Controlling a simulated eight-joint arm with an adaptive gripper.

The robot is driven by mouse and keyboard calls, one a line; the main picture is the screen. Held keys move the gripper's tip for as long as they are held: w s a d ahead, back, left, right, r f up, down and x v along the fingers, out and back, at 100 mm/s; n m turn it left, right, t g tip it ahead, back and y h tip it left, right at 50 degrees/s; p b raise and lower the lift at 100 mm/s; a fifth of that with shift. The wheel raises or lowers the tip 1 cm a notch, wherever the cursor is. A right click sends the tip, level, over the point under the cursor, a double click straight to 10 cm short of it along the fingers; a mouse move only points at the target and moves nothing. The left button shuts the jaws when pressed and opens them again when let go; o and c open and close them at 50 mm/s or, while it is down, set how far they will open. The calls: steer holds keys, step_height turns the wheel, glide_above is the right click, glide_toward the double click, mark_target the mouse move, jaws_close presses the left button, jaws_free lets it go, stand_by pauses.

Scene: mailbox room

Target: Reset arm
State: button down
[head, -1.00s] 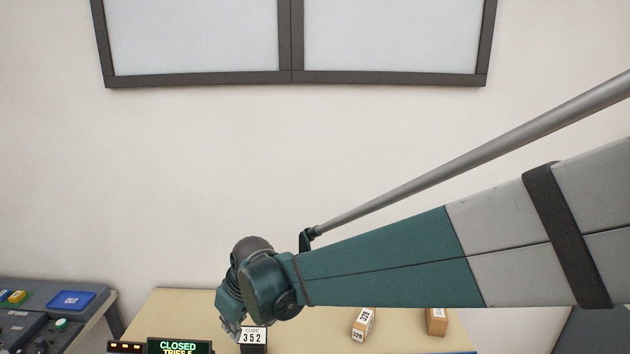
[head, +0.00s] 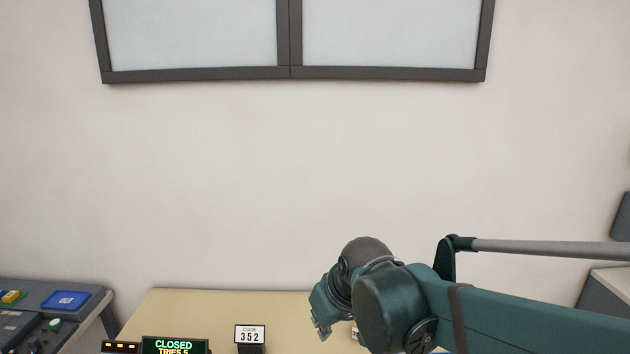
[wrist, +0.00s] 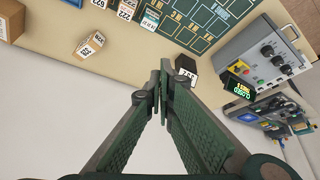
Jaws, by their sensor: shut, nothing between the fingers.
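My arm reaches in from the right in the head view, ending in my gripper (head: 322,329) above the tan table (head: 190,308). In the wrist view my gripper (wrist: 160,92) has its two fingertips together with nothing between them. A code sign (head: 250,336) reading 352 stands on the table to the left of my gripper. The display (head: 175,345) reads CLOSED, TRIES 5; it also shows in the wrist view (wrist: 238,85).
Several labelled boxes stand on the table, among them a small box (wrist: 89,45) in the wrist view. A grey control panel (wrist: 265,55) with knobs is at the right there. A console with a blue pad (head: 68,300) is at the left in the head view. The space above the table's left part is clear.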

steer(key=s+d+f+m+t+h+b, duration=0.1)
steer(key=s+d+f+m+b, duration=0.1)
steer(key=s+d, duration=0.5)
steer(key=s+d+f+m+t+h+b, duration=0.1)
steer(key=s+d+m, duration=0.3)
steer(key=d, duration=0.9)
steer(key=s+f, duration=0.1)
steer(key=s, duration=0.1)
steer(key=shift+s+h+b, duration=0.3)
steer(key=shift+s+b, duration=0.05)
steer(key=shift+s, duration=0.05)
steer(key=shift+d, duration=0.1)
stand_by(1.9)
